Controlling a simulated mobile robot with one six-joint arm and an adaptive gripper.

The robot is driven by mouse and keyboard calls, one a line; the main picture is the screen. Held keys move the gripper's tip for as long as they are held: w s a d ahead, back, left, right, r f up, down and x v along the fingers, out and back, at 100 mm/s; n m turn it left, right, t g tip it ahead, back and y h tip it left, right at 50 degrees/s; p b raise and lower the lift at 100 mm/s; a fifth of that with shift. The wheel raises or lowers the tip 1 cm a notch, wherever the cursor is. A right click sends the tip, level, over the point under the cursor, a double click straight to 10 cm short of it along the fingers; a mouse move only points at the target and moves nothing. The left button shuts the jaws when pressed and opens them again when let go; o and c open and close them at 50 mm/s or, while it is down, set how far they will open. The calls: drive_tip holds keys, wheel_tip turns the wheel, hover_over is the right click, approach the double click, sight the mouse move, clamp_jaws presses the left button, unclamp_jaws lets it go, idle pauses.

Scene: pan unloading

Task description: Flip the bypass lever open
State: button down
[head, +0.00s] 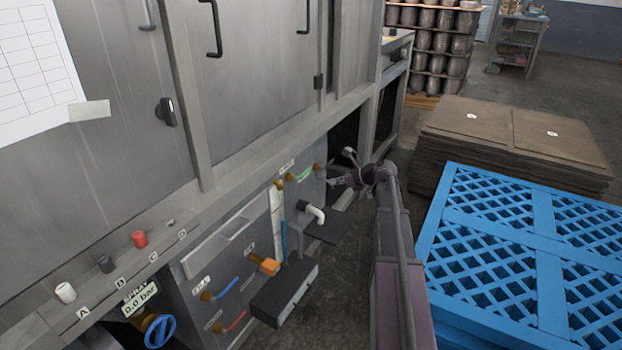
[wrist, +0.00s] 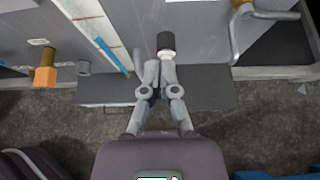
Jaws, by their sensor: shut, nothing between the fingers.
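Several small levers sit on the lower grey panel in the head view: a green-handled one (head: 305,174) at the top right, a blue one (head: 226,288) and a red one (head: 237,321) lower left. Their labels are too small to read, so I cannot tell which is the bypass lever. My gripper (head: 336,183) is at the right end of this panel, near the green-handled lever. In the wrist view my gripper (wrist: 152,68) is shut and empty, its fingertips beside a black-ended cylinder with a white collar (wrist: 166,44). I cannot tell whether they touch.
An orange block (head: 269,265) and a black box (head: 284,293) project lower down. A blue pallet (head: 530,240) stands to the right. Bare floor shows below the panel in the wrist view.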

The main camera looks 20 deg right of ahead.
sight(304, 174)
drive_tip(key=shift+w+a+f, duration=0.1)
drive_tip(key=b+x, duration=0.5)
drive_tip(key=x, duration=0.5)
drive_tip(key=shift+w+a+r+p, duration=0.1)
drive_tip(key=shift+w+r+p, duration=0.05)
drive_tip(key=shift+r+p, duration=1.85)
drive_tip(key=shift+w+a+r, duration=0.1)
drive_tip(key=shift+a+r, duration=0.05)
drive_tip(key=shift+a, duration=0.15)
